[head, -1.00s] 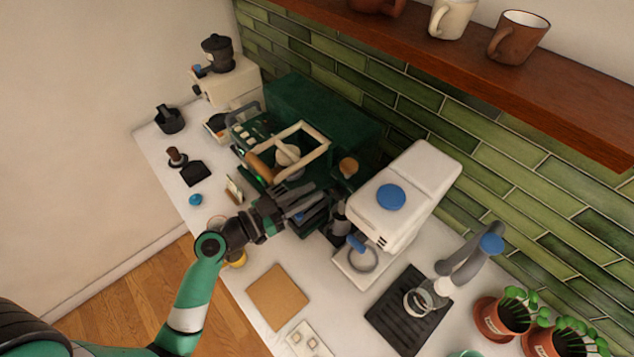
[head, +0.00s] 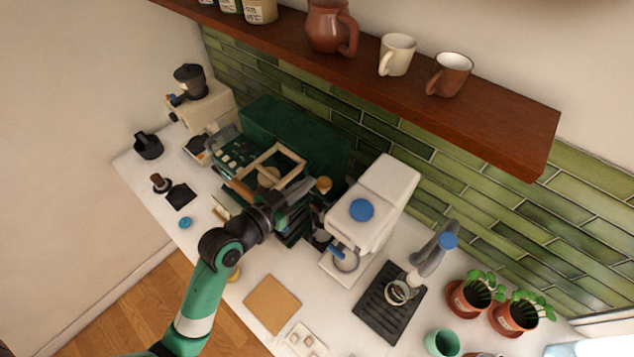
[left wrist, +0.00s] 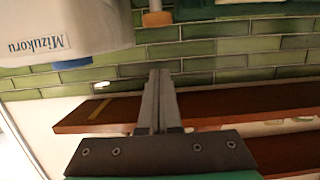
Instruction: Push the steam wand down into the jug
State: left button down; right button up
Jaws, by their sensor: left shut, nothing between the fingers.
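My left gripper (head: 311,184) is shut and empty, at the right front of the green espresso machine (head: 322,143). In the head view its tips appear close beside a round wooden knob (head: 324,184) at the machine's right end; I cannot tell whether they touch. In the left wrist view the shut fingers (left wrist: 160,73) point towards the tiled wall, with a wooden knob (left wrist: 158,18) ahead of them and apart in the picture. I cannot make out the steam wand or the jug clearly; my arm and gripper cover that area. My right gripper is not in view.
A wooden shelf (head: 470,112) with mugs runs along the wall. A tan board (head: 272,303) lies in front.

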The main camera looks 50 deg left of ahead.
pick_arm(q)
jog(key=r+x, duration=0.1)
jog(key=x, duration=0.3)
send_over(317, 204)
notch_tip(317, 204, down, 5)
jog(key=shift+f, duration=0.1)
notch_tip(317, 204, down, 3)
jog(key=b, duration=0.3)
jog(key=shift+f, duration=0.25)
jog(key=shift+r, duration=0.15)
